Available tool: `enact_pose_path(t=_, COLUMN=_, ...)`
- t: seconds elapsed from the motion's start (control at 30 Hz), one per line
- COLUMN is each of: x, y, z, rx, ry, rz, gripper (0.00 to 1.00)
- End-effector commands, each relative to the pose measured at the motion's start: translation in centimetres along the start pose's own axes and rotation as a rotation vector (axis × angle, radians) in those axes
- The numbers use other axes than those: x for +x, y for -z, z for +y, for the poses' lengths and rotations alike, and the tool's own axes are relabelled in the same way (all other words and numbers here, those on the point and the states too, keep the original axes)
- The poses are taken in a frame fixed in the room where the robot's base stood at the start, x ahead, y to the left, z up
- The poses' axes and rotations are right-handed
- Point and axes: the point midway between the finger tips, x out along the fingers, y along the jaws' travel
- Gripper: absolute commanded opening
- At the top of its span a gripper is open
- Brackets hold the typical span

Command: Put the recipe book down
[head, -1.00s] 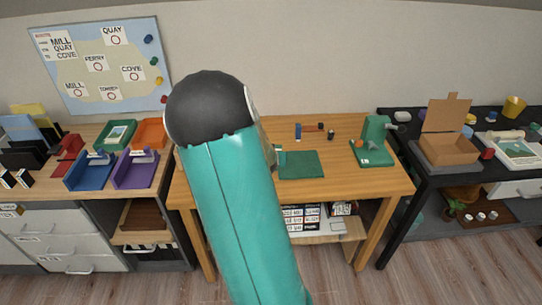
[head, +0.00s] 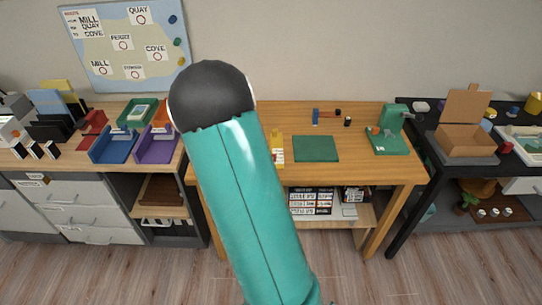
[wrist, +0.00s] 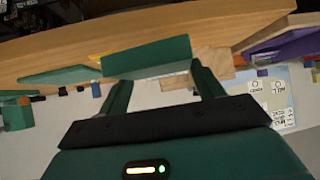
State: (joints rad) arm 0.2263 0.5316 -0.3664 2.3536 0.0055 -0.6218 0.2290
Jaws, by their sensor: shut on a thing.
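In the wrist view, my gripper (wrist: 162,82) is shut on a dark green, book-like slab (wrist: 148,55), which I take to be the recipe book. One long face and a paler edge of it show between the fingers. It appears close to the wooden desk; whether it touches the desk I cannot tell. In the head view, my arm hides both the gripper and the book. The wooden desk (head: 370,172) stands ahead, with a flat green mat (head: 316,149) on its top.
A yellow thing (head: 277,146) shows beside my arm. A green stand (head: 388,130) is at the desk's right, and small blue and black items lie behind the mat. The desk front right of the mat is clear.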

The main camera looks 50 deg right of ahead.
Motion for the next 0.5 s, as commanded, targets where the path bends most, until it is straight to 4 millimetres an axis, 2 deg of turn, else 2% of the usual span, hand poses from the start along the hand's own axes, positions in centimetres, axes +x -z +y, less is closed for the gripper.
enact_pose_path(t=0.03, x=-0.1, y=-2.0, z=-2.5, rx=-0.037, ry=0.047, rz=-0.009, gripper=0.29)
enact_pose_path(t=0.3, x=-1.0, y=-11.1, z=-15.6, rx=-0.228, ry=0.300, rz=-0.007, gripper=0.29)
enact_pose_path(t=0.4, x=-1.2, y=-13.8, z=-19.6, rx=-0.287, ry=0.378, rz=-0.005, gripper=0.29)
enact_pose_path(t=0.5, x=-1.4, y=-15.8, z=-22.7, rx=-0.332, ry=0.437, rz=-0.003, gripper=0.29)
